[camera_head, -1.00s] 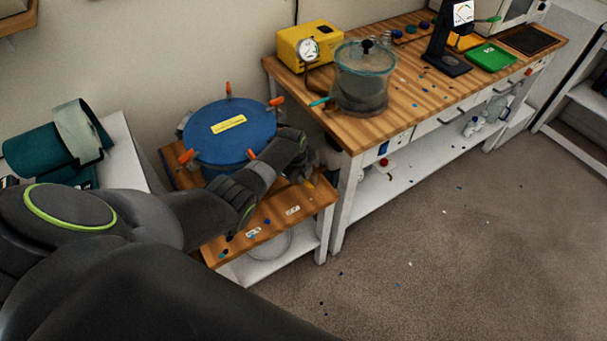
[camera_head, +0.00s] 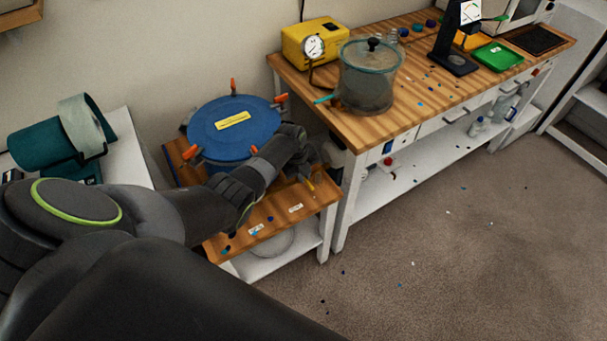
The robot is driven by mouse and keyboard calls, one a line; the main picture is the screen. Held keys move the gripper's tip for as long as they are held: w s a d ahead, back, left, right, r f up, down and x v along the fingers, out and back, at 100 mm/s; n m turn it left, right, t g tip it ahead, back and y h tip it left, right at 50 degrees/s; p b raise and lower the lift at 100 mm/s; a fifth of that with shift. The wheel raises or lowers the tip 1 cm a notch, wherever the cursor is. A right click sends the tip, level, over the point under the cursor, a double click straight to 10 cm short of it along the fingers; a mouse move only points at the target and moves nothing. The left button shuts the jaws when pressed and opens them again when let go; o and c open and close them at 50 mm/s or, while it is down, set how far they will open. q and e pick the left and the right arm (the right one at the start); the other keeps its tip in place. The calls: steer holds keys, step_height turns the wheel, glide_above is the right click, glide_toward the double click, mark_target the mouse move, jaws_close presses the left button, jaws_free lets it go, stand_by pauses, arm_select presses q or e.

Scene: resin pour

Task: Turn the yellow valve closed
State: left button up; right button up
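A blue-lidded pressure pot (camera_head: 228,141) with orange clamps and a yellow label stands on the low wooden bench. My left arm reaches across in front of the pot, and my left gripper (camera_head: 312,170) is at its right side. A small yellow-orange piece (camera_head: 311,186) shows just below the gripper; it may be the yellow valve, but it is too small to be sure. The arm and gripper body hide most of this spot. I cannot tell whether the fingers are open or shut, or whether they touch it. My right gripper is out of view.
A taller workbench (camera_head: 414,110) on the right holds a yellow pump (camera_head: 315,42) with a gauge, a clear chamber (camera_head: 367,82) and a green tray (camera_head: 496,57). Small coloured bits lie on bench and floor. The floor (camera_head: 450,250) at right is largely open.

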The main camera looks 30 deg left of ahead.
arm_select(q)
steer(key=o, duration=0.4)
steer(key=shift+r, duration=0.1)
steer(key=shift+a+r, duration=0.1)
steer(key=shift+r, duration=0.5)
steer(key=s+r, duration=0.1)
steer(key=r, duration=0.4)
steer(key=s+a+r, duration=0.1)
steer(key=r, duration=0.4)
steer(key=s+r, duration=0.1)
steer(key=r, duration=0.4)
steer(key=shift+a+r, duration=0.3)
steer(key=shift+f, duration=0.1)
